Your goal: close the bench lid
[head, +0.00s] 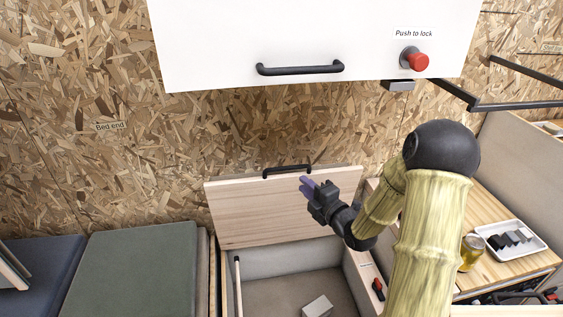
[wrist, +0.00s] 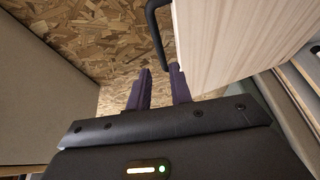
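The bench lid (head: 262,210) is a pale wood panel, standing raised and leaning toward the chipboard wall behind the open bench. Its black bar handle (head: 288,170) is on its upper edge. In the wrist view the lid (wrist: 235,40) fills the upper right, with the handle (wrist: 156,30) at its left edge. My gripper (head: 304,184) is in front of the lid's upper part, just below the right end of the handle. Its purple fingers (wrist: 160,82) are apart with nothing between them. The right finger is close to the lid's corner; I cannot tell whether it touches.
The open bench box (head: 285,265) holds a small light block (head: 317,306); a pale rod (head: 238,285) stands at its left. A white panel (head: 220,45) with a handle hangs above. Green cushions (head: 135,265) lie left; a tray (head: 512,238) and yellow can (head: 472,250) are right.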

